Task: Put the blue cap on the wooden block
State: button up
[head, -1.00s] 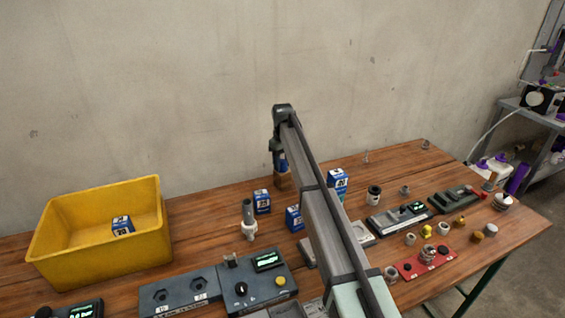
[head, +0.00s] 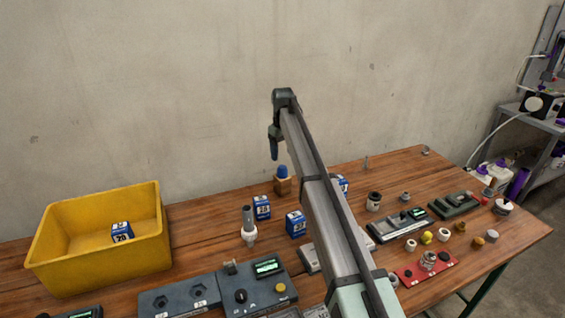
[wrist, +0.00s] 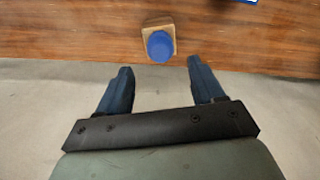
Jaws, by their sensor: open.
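The blue cap (head: 282,170) sits on top of the wooden block (head: 282,186) near the back edge of the table, by the wall. In the wrist view the round blue cap (wrist: 159,46) shows from above, with the edges of the wooden block (wrist: 157,23) around it. My gripper (head: 273,155) hangs above and slightly left of the block in the head view, pointing down. In the wrist view its two fingers (wrist: 157,74) are apart with nothing between them. The cap lies just beyond the fingertips, clear of them.
A yellow bin (head: 98,260) with a blue box (head: 122,231) inside stands at the left. A grey pipe in a white fitting (head: 249,226) and blue boxes (head: 262,207) stand in front of the block. Several fittings and panels crowd the right side. The wall is close behind.

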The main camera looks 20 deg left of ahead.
aim_at(283, 166)
jog(key=shift+r, duration=2.25)
